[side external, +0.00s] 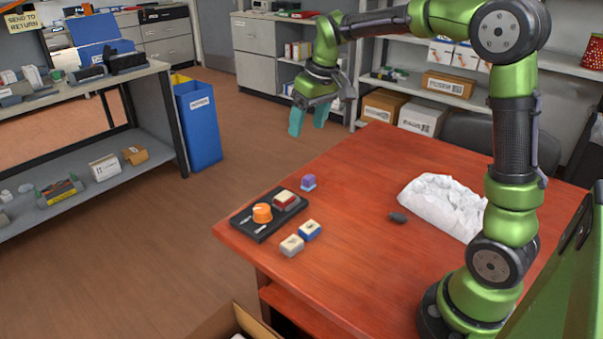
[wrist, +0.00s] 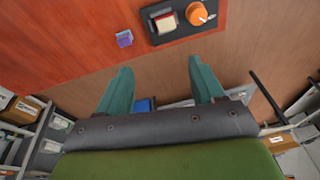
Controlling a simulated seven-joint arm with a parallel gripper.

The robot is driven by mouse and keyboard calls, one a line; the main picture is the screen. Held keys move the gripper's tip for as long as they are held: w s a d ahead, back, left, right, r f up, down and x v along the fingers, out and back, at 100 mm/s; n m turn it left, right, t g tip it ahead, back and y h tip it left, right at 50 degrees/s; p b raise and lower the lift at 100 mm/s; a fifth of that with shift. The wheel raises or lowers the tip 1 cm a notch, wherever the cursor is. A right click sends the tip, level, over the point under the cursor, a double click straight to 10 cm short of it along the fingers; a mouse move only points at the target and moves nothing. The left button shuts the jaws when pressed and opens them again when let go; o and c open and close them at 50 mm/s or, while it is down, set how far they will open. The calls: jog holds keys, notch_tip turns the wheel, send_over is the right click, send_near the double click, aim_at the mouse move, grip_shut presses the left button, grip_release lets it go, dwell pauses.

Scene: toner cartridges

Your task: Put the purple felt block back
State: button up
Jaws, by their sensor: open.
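The purple felt block (side external: 308,182) is a small cube with a bluer lower part, standing alone on the red-brown table just behind the black board (side external: 247,222). The board carries an orange knob (side external: 262,212) and a red block with a cream top (side external: 286,199). In the wrist view the purple block (wrist: 124,38) lies beyond the fingertips, left of the board (wrist: 176,34). My gripper (side external: 308,130) has teal fingers, open and empty, raised above and behind the block; its fingers (wrist: 160,65) are spread apart in the wrist view.
A blue block with a pale top (side external: 310,230) and a grey-beige block (side external: 291,245) sit in front of the board. A crumpled white bag (side external: 444,203) and a small dark object (side external: 397,217) lie farther right.

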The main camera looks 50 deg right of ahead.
jog(key=s+a+m+t, duration=0.1)
jog(key=s+a, duration=0.4)
jog(key=s, duration=0.5)
jog(key=s+a+m+t+y, duration=0.1)
jog(key=s+a+t, duration=0.2)
jog(key=s+a, duration=0.3)
jog(key=s, duration=0.4)
jog(key=shift+r+m+y, duration=0.15)
jog(key=shift+m+y, duration=0.15)
jog(key=shift+a, duration=0.1)
